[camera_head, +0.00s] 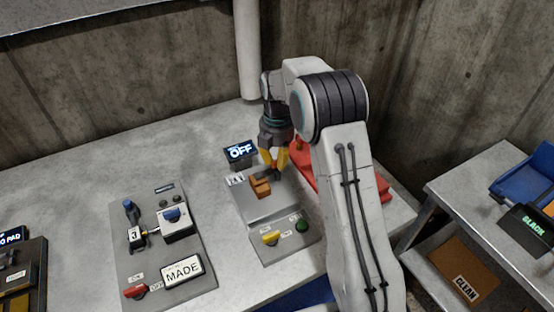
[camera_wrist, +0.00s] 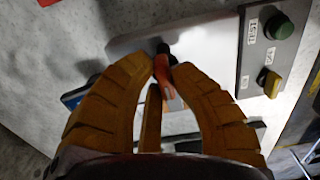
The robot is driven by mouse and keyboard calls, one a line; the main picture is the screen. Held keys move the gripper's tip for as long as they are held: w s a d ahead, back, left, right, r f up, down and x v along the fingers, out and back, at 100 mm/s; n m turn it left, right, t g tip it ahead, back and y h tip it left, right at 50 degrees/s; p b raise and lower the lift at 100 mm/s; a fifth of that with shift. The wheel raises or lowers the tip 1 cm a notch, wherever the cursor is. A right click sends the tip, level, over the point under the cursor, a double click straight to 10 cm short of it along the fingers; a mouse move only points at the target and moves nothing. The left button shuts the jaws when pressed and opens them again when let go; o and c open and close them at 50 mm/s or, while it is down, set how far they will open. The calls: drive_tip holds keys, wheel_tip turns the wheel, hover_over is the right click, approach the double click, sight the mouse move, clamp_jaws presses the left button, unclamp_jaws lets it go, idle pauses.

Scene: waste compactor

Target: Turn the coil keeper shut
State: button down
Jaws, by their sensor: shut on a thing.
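An orange piece (camera_head: 260,187), which looks like the coil keeper, sits on the grey panel (camera_head: 285,245) under my gripper. My gripper (camera_head: 276,172) reaches down to its right end from above. In the wrist view, the yellow fingertips (camera_wrist: 166,62) close around a narrow orange and dark part (camera_wrist: 164,78), seemingly the keeper's handle. The fingers hide much of the keeper, so I cannot tell its exact angle. A small display (camera_head: 240,151) behind the panel reads OFF.
The panel's front has a yellow knob (camera_head: 270,238) and a green button (camera_head: 301,225). A red thing (camera_head: 307,172) lies right of the panel, partly behind my arm. At left is another panel (camera_head: 165,240) with a MADE sign. A concrete wall stands behind.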

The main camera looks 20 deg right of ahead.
drive_tip(key=shift+s+f, duration=0.1)
drive_tip(key=c, duration=1.1)
unclamp_jaws()
wheel_tip(320, 180, up, 12)
